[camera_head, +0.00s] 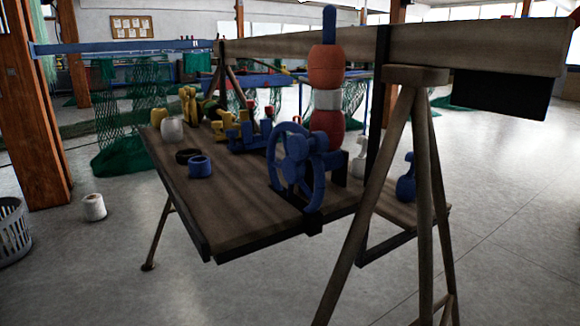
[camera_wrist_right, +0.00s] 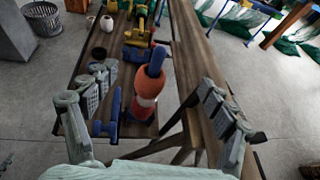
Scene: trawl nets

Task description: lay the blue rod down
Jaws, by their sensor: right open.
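The blue rod (camera_head: 329,24) stands upright at the near right end of the wooden bench. Only its top end shows. Below it, an orange float (camera_head: 326,66), a white band (camera_head: 327,100) and a red float (camera_head: 327,122) surround it and hide the rest. In the right wrist view the rod's blue tip (camera_wrist_right: 156,61) points up toward the camera, above the orange float. My right gripper (camera_wrist_right: 154,85) is open, its fingers wide apart on either side of the rod and floats in that view. It appears empty. My left gripper is not in view.
A blue handwheel (camera_head: 291,172) stands close to the floats on the bench (camera_head: 240,215). Blue and black rings (camera_head: 200,166) lie on the bench's left part. The bench's front middle is clear.

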